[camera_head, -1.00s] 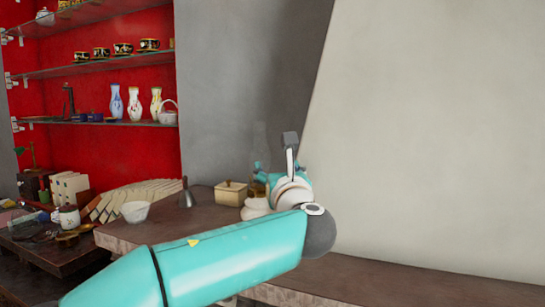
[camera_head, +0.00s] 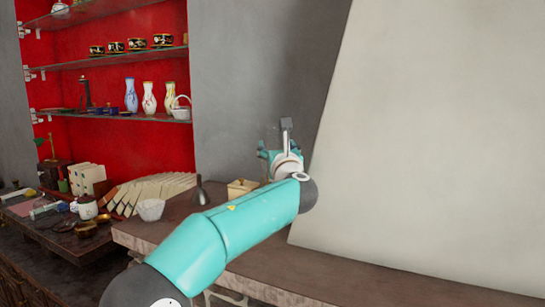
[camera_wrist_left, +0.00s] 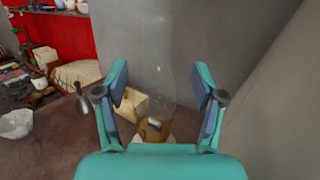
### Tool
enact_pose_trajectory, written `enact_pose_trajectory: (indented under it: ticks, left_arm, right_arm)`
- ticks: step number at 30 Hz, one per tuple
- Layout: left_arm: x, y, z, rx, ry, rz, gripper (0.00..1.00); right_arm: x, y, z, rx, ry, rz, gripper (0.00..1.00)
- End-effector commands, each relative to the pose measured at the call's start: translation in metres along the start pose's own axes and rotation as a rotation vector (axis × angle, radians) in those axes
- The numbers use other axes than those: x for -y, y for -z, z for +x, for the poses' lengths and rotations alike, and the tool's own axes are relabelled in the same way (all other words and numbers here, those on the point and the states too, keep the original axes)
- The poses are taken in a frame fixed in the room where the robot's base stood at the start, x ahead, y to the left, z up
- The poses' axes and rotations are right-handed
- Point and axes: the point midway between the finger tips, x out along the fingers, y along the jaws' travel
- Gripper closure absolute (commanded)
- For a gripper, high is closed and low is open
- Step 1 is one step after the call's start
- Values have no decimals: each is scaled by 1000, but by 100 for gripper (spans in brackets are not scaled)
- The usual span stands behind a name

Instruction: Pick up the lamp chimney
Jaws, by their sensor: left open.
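The lamp chimney (camera_wrist_left: 164,98) is a clear glass tube, faint against the grey wall in the left wrist view. Its lower end is over an amber lamp body (camera_wrist_left: 153,131). My left gripper (camera_wrist_left: 161,85) is open, with one finger on each side of the glass in that picture. I see no contact with it, and the depth between them is hard to judge. In the head view the left gripper (camera_head: 282,142) is over the back of the wooden counter, and my arm and hand hide most of the lamp. My right gripper is out of view.
A cream box (camera_head: 241,188) stands close to the lamp, left of it. A dark bell-shaped object (camera_head: 201,192) and a white bowl (camera_head: 150,209) are further left. The grey wall (camera_head: 250,90) rises behind. The counter (camera_head: 350,272) is bare on the right.

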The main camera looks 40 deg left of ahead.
Motion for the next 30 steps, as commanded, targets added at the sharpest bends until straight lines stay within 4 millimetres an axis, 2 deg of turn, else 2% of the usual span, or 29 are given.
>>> enact_pose_trajectory:
  ticks: [4, 9, 18, 30]
  left_arm:
    - [-4, -6, 22, -2, -4, 3, 31]
    - [-5, -5, 42, -1, -2, 2, 31]
    - [-5, -2, 47, -1, -1, 1, 31]
    - [-5, -2, 46, -1, -1, 1, 97]
  right_arm:
    - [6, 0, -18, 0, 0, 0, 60]
    - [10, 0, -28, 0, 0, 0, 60]
    - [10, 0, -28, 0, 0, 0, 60]
    - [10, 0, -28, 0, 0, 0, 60]
